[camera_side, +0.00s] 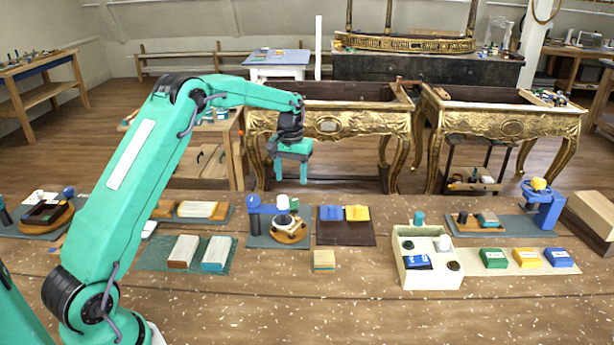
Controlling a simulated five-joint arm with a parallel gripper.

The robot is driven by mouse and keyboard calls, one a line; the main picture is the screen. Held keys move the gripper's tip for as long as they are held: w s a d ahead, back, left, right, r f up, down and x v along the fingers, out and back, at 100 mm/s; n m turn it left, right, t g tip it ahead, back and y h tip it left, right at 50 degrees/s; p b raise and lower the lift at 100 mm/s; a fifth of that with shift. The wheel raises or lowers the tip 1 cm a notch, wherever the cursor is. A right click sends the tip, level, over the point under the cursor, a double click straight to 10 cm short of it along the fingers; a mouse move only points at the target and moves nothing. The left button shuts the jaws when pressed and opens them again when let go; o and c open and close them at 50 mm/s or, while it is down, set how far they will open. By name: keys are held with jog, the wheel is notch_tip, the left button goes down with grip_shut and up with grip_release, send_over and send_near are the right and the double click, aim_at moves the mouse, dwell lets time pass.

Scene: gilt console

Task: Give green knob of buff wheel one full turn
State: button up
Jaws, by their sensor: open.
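My gripper (290,179) is open and empty, pointing down at the centre, in the air above a round tan wheel-like base (294,238). That base carries a white and dark part (283,204) and stands beside a blue post (254,214) on a grey mat. Another round tan disc (62,219) lies at the far left, with a dark block and a blue knob (68,191). A teal-green cylinder (420,218) stands at the back of a cream box on the right. I cannot tell for sure which round part is the buff wheel; no green knob shows clearly on either disc.
Blocks on a green mat (148,262) lie front left. A dark tray (346,238) with blue and yellow pieces and a small tan block (324,260) are right of centre. The cream box (431,278) and a blue stand (545,212) are further right. The front table is clear.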

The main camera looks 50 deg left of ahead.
aim_at(291, 200)
jog(key=n, duration=0.5)
jog(key=shift+n, duration=0.3)
jog(key=n, duration=0.6)
jog(key=shift+a+n, duration=0.1)
jog(key=shift+n, duration=0.2)
jog(key=shift+f, duration=0.1)
jog(key=shift+f, duration=3.85)
jog(key=c, duration=1)
